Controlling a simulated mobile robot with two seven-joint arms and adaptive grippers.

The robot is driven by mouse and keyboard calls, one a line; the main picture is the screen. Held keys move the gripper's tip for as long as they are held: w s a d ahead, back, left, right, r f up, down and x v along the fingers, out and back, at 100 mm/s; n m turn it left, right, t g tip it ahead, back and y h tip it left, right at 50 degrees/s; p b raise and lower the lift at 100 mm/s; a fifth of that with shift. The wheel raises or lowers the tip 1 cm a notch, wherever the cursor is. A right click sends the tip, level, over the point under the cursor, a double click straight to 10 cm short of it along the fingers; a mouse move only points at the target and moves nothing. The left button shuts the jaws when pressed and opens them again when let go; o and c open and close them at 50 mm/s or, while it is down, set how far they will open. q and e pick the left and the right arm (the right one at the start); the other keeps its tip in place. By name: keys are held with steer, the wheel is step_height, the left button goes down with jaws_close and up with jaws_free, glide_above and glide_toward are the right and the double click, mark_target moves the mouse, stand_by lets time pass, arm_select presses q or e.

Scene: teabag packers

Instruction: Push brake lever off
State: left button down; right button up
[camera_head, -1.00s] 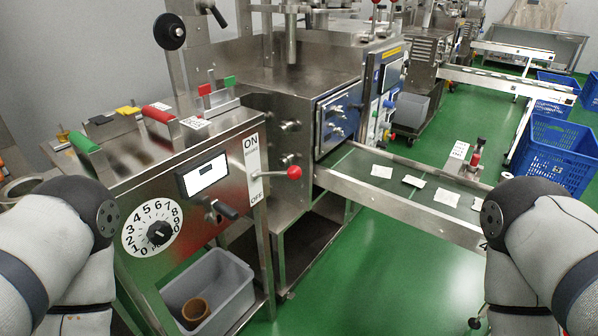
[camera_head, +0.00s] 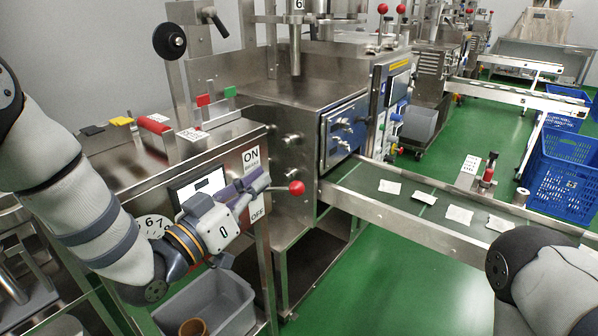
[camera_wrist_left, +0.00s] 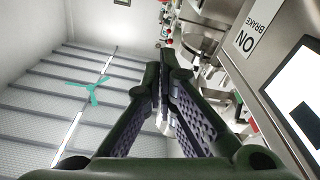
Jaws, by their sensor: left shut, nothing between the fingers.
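The brake lever is a thin metal rod ending in a red ball knob (camera_head: 296,188). It sticks out to the right, roughly level, from the white ON/OFF brake label (camera_head: 251,158) on the cabinet's front corner. My left gripper (camera_head: 262,177) is shut and empty. In the head view it overlaps the label and the lever's rod, its tips just left of the knob; I cannot tell whether they touch. In the left wrist view the shut fingers (camera_wrist_left: 162,78) point away, with the label (camera_wrist_left: 256,28) to their right. The lever is not clearly seen there. My right gripper is out of view.
The steel cabinet carries a small screen (camera_head: 200,187) and a numbered dial (camera_head: 152,224), partly behind my left arm. A grey bin (camera_head: 222,303) stands below. A conveyor (camera_head: 410,224) with several teabags runs right. Green floor is open in front.

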arm_select(q)
steer(key=r, duration=0.2)
glide_above(281, 188)
steer(key=s+d, duration=0.2)
steer(key=shift+s+a+f+b, duration=0.1)
steer(key=shift+s+f+b, duration=0.2)
steer(key=shift+f, duration=0.7)
steer(key=shift+s+f+b, duration=0.15)
steer(key=shift+s+f, duration=0.25)
steer(key=shift+f, duration=0.6)
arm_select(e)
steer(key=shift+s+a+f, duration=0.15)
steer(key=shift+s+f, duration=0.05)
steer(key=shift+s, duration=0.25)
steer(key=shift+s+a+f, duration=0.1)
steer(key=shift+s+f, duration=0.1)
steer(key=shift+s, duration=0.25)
arm_select(q)
steer(key=shift+f, duration=0.15)
